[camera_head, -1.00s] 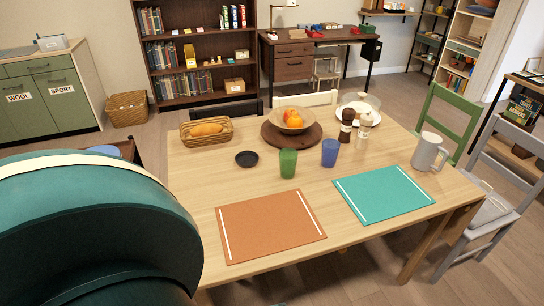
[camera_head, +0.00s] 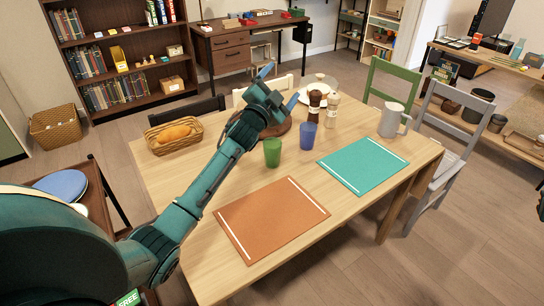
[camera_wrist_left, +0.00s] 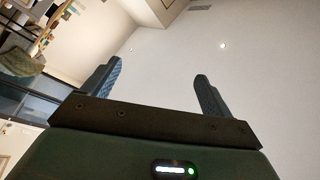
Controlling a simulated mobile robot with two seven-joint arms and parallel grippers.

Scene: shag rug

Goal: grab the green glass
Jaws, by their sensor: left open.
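The green glass (camera_head: 272,152) stands upright on the wooden table (camera_head: 190,180), just left of the blue glass (camera_head: 307,136). My left arm reaches in from the left across the table. Its gripper (camera_head: 279,85) is raised above and beyond the green glass, open and empty, with the fingers pointing upward.
An orange placemat (camera_head: 270,218) and a teal placemat (camera_head: 362,165) lie in front. A bread basket (camera_head: 174,136), pepper mill (camera_head: 314,106), salt mill (camera_head: 332,110) and grey pitcher (camera_head: 392,121) stand around. The arm largely hides the round wooden board (camera_head: 282,128).

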